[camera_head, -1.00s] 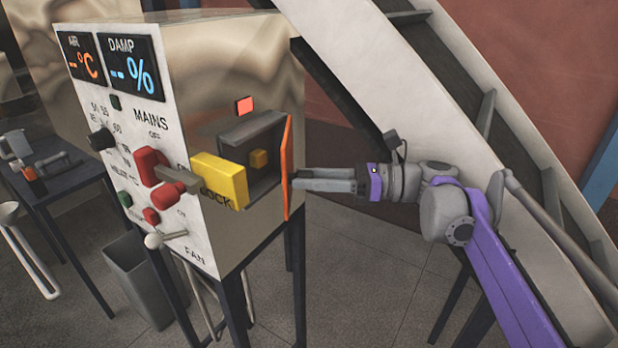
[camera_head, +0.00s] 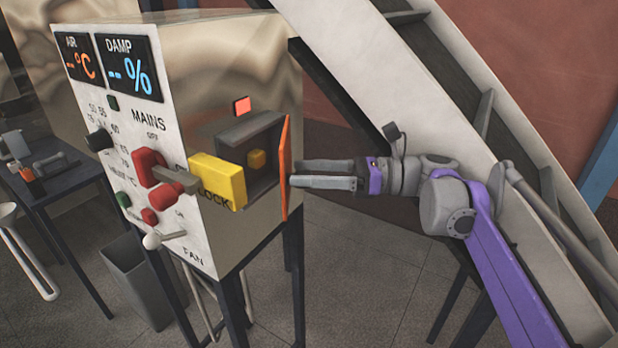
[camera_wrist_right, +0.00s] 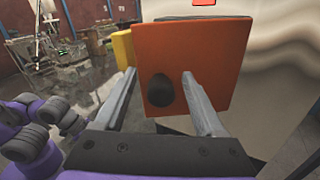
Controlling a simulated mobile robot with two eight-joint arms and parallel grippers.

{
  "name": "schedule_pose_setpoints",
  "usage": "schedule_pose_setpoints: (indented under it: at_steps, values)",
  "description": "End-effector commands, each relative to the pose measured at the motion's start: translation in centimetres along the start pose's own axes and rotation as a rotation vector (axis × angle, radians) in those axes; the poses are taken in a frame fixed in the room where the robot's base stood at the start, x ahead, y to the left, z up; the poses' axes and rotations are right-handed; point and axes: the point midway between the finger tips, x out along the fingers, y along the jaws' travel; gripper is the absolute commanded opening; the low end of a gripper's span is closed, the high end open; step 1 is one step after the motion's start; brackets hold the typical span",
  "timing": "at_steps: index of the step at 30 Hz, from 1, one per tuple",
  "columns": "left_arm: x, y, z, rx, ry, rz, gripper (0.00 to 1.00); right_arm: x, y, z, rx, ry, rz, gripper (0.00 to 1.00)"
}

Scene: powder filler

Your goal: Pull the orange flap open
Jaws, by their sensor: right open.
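The orange flap (camera_head: 285,168) stands swung out from the side of the machine, seen nearly edge-on in the head view, with the recess (camera_head: 262,160) behind it uncovered. In the right wrist view the flap (camera_wrist_right: 190,60) shows its face with a dark round knob (camera_wrist_right: 160,90). My right gripper (camera_head: 293,174) is open, its fingertips close to the outer face of the flap. In the wrist view the two fingers (camera_wrist_right: 160,82) lie either side of the knob. I cannot tell whether they touch the flap. My left gripper is not in view.
A sloping white beam (camera_head: 400,80) runs behind my right arm. A small table (camera_head: 60,187) stands at left beside a grey bin (camera_head: 135,275).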

Motion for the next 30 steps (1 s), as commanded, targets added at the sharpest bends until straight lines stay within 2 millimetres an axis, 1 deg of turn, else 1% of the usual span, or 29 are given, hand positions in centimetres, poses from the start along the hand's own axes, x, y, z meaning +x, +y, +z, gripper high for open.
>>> schedule_pose_setpoints:
  at_steps: [1, 6, 9, 12, 17, 24, 25, 26, 30]
  values:
    - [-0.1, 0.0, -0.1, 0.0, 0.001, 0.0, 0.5, 0.0, 0.2, 1.0, -0.001, 0.0, 0.0, 0.72]
    - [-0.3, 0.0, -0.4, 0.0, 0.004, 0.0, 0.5, 0.0, 0.7, 4.4, -0.001, 0.0, 0.0, 0.72]
    - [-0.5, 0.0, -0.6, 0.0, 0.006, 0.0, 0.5, 0.0, 1.0, 6.2, -0.001, 0.0, 0.0, 0.72]
    - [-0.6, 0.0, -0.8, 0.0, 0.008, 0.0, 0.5, 0.0, 1.2, 7.5, -0.001, 0.0, 0.0, 0.72]
    - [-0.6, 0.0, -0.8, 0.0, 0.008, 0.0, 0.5, 0.0, 1.4, 8.5, -0.001, 0.001, -0.001, 0.72]
    - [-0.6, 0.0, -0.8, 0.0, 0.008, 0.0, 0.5, 0.0, 1.4, 8.6, 0.0, 0.001, -0.001, 0.72]
    - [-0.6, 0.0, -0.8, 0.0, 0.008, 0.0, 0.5, 0.0, 1.4, 8.6, 0.0, 0.001, 0.0, 0.7]
    - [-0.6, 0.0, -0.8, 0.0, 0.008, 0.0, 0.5, 0.0, 1.4, 8.6, 0.0, 0.001, -0.001, 0.65]
    - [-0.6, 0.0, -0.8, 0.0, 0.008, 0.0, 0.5, 0.0, 1.4, 8.6, 0.0, 0.001, 0.0, 0.39]
